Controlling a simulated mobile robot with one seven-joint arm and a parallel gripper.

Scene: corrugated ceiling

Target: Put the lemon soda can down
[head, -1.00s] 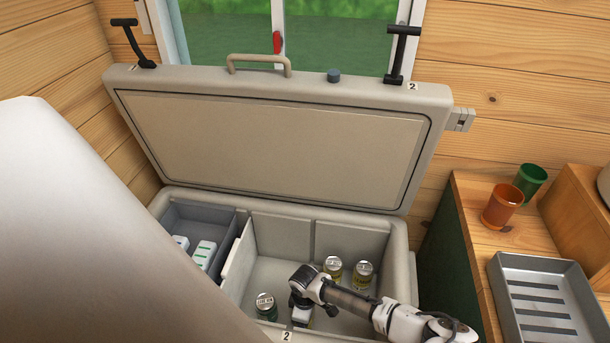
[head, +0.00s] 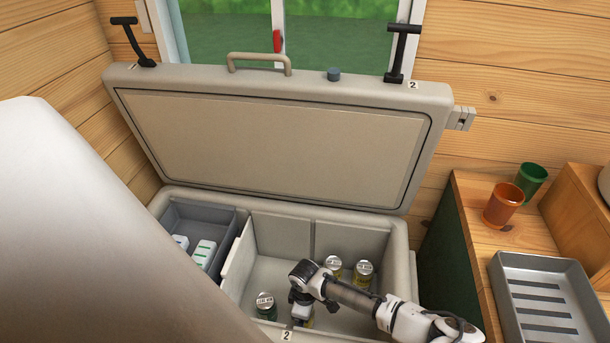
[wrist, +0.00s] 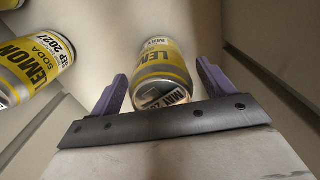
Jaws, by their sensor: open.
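A yellow and silver lemon soda can (wrist: 163,68) is between the spread purple fingers of my gripper (wrist: 163,84) in the wrist view. A gap shows on each side of it, so the fingers are open and not gripping it. In the head view my gripper (head: 301,306) is down inside the cooler near its front wall, mostly hiding this can. A second lemon soda can (wrist: 32,68) is at the left of the wrist view. In the head view one can (head: 266,307) stands left of my gripper, and two more cans (head: 334,265) (head: 363,273) stand behind it to the right.
The cooler (head: 402,262) has its lid (head: 270,150) raised. A grey side tray (head: 198,212) inside holds white packs. Dividers and walls surround my gripper closely. On the right, a wooden counter holds an orange cup (head: 502,205), a green cup (head: 531,181) and a slotted tray (head: 545,310).

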